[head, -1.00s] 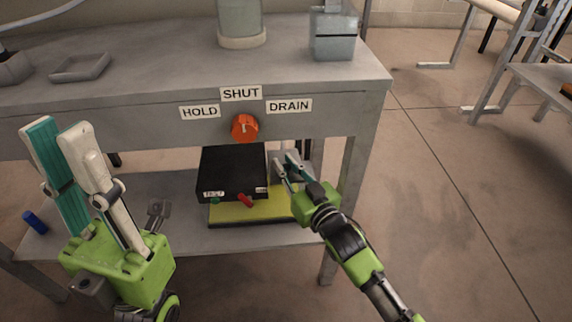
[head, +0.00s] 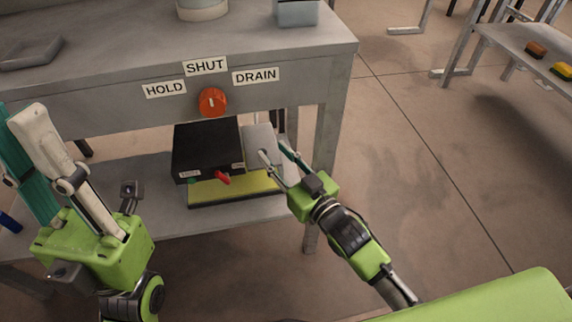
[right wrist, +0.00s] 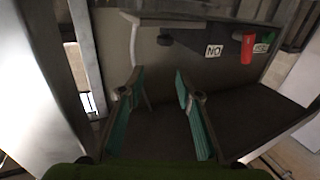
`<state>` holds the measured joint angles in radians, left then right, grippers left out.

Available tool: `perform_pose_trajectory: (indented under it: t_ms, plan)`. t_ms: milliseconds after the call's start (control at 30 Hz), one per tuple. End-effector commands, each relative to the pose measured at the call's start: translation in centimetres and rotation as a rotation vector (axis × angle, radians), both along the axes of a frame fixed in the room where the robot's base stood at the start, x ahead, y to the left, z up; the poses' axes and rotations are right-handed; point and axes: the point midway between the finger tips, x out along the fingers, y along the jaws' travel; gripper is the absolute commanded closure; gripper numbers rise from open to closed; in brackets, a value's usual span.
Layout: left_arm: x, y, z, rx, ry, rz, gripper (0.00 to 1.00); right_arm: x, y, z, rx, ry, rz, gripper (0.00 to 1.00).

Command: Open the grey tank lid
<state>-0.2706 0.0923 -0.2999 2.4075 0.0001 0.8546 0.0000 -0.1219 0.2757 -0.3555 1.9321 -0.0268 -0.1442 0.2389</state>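A light grey, round-cornered panel (head: 260,138), which looks like the grey tank lid, stands beside the black box on the lower shelf. What lies beneath it is hidden. My right gripper (head: 273,149) is open, with its fingertips at the panel's lower right part; I cannot tell if they touch it. In the right wrist view its teal-padded fingers (right wrist: 157,82) are spread, with nothing between them and a dark surface beyond. My left gripper (head: 20,112) is raised at the left, its fingers apart and empty, away from the shelf.
The black box (head: 207,147) has a red handle (head: 223,179) and sits over a yellow-green base (head: 235,188). Above, an orange knob (head: 212,102) sits below HOLD, SHUT and DRAIN labels on the bench (head: 110,114). A bench leg (head: 326,150) stands close right of my right gripper.

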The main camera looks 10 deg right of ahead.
Motion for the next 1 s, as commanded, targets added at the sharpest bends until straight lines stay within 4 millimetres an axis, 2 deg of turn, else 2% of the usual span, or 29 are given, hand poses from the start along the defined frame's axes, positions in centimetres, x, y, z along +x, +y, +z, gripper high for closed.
perform_pose_trajectory:
  t_ms: [100, 300, 1000]
  plan:
    - [0.0, 0.0, 0.0, 0.0, 0.0, 0.0, 0.82, -2.1, -0.8, -0.1, -0.001, 0.003, 0.0, 0.68]
    - [0.0, 0.0, 0.0, 0.0, 0.0, 0.0, 0.82, -3.9, -1.7, 0.0, 0.0, -0.001, 0.0, 0.68]
    - [0.0, 0.0, 0.0, 0.0, 0.0, 0.0, 0.82, -4.3, -1.8, 0.0, 0.0, -0.001, 0.0, 0.68]
